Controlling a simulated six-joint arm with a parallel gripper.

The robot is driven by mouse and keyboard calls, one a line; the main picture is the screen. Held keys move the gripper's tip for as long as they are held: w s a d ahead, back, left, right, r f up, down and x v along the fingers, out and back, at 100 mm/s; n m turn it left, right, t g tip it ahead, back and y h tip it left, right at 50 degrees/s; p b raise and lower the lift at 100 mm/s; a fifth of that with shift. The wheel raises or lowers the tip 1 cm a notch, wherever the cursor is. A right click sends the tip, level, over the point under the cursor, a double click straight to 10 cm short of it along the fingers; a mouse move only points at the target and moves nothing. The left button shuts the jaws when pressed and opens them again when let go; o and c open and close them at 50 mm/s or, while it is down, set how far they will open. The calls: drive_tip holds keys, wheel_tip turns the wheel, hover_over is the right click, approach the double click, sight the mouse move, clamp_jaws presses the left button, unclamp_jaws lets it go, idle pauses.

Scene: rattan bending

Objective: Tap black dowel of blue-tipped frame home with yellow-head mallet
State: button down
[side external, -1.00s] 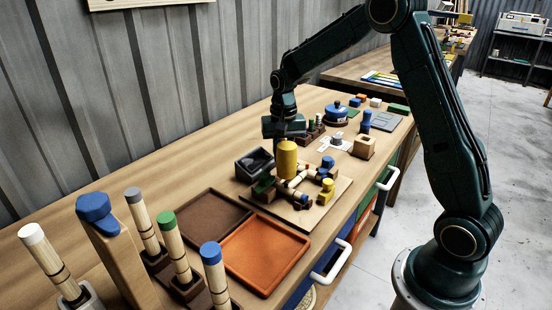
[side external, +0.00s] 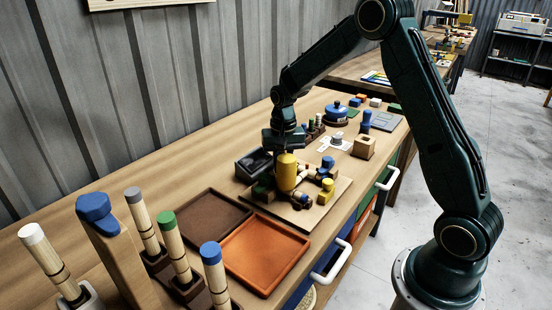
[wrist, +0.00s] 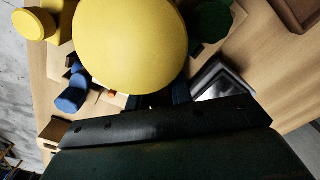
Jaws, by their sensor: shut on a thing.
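My gripper (side external: 284,148) is shut on the yellow-head mallet (side external: 287,173) and holds it head down over the wooden work board (side external: 333,203). In the wrist view the yellow head (wrist: 130,42) fills the upper middle and hides much of the board. On the board, blue pieces (side external: 327,164) stand behind and right of the mallet, and a yellow knob (side external: 327,185) stands at the right. The rattan frame lies mostly behind the mallet head. I cannot make out its black dowel, nor tell whether the head touches anything.
A dark open box (side external: 254,163) stands close to the left of the mallet. A brown tray (side external: 207,220) and an orange tray (side external: 264,252) lie in front. Tipped rattan poles (side external: 174,250) stand in holders at the front left. A wooden block (side external: 364,147) stands to the right.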

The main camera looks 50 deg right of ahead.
drive_tip(key=shift+r, duration=0.15)
drive_tip(key=shift+r, duration=1.65)
drive_tip(key=shift+f, duration=0.1)
drive_tip(key=shift+f, duration=0.25)
drive_tip(key=shift+f, duration=2.05)
drive_tip(key=shift+r, duration=0.1)
drive_tip(key=shift+r, duration=1.75)
